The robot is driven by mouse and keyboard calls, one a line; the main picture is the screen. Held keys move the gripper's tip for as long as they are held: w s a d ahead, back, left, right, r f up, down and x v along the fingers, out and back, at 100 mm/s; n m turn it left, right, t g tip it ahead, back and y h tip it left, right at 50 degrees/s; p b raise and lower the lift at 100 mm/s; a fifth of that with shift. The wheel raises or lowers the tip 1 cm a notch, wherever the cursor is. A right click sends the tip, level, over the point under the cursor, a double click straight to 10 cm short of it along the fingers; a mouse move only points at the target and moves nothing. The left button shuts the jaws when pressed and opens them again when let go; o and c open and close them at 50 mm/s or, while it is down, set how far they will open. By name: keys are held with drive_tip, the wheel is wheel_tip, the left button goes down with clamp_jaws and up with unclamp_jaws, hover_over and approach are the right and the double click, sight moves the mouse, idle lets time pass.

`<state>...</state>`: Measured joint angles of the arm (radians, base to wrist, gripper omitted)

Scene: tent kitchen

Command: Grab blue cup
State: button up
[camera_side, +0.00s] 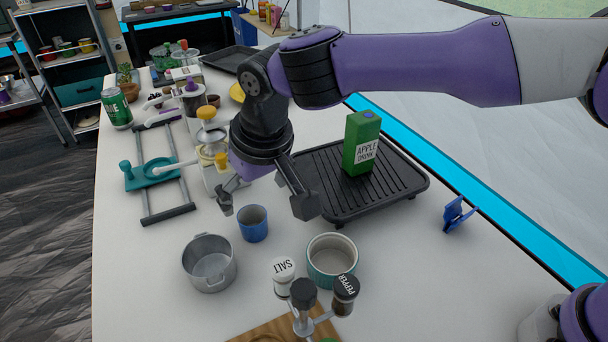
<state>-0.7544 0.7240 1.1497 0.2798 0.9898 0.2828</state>
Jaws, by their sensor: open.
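The blue cup (253,224) stands upright on the white table, near the middle of the side view. My gripper (265,210) hangs just above and around the cup in the picture, with its fingers spread wide. One finger shows to the left of the cup and the other to the right. The gripper is open and empty. I cannot tell the exact depth between the fingers and the cup, and no contact shows.
A grey metal pot (209,263) and a teal ramekin (331,260) stand close in front. Salt (284,277) and pepper (345,294) shakers are nearby. A black grill tray (395,184) holds a green juice carton (361,143). A teal-handled rack (154,174) lies left.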

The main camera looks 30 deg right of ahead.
sight(254, 220)
drive_tip(key=x, duration=1)
drive_tip(key=shift+w+d, duration=0.15)
drive_tip(key=c, duration=1.2)
